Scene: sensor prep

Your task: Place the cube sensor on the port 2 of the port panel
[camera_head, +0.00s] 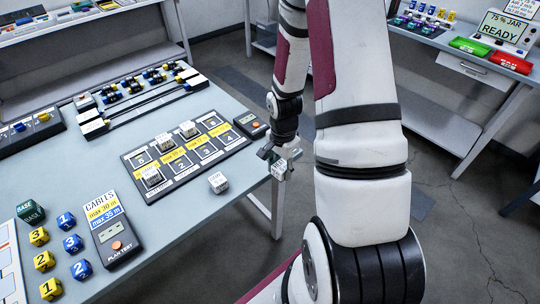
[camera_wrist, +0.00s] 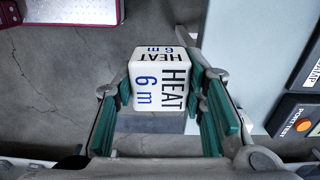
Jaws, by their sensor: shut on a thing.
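My gripper (camera_head: 282,158) is shut on a white cube sensor (camera_wrist: 158,88) marked "HEAT 6 m". In the wrist view, the cube sits between the green finger pads. In the head view, the gripper hangs beyond the table's right edge, right of the black port panel (camera_head: 169,193). The panel lies on the table with two rows of numbered ports. Port 2 (camera_head: 182,165), in the near row, looks bare.
Another white cube (camera_head: 218,182) lies loose on the table between panel and gripper. A port tester (camera_head: 251,125) stands at the panel's right end; a cable tester (camera_head: 115,243) stands nearer. Blue and yellow numbered cubes (camera_head: 73,243) are at the near left. Bare floor lies below the gripper.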

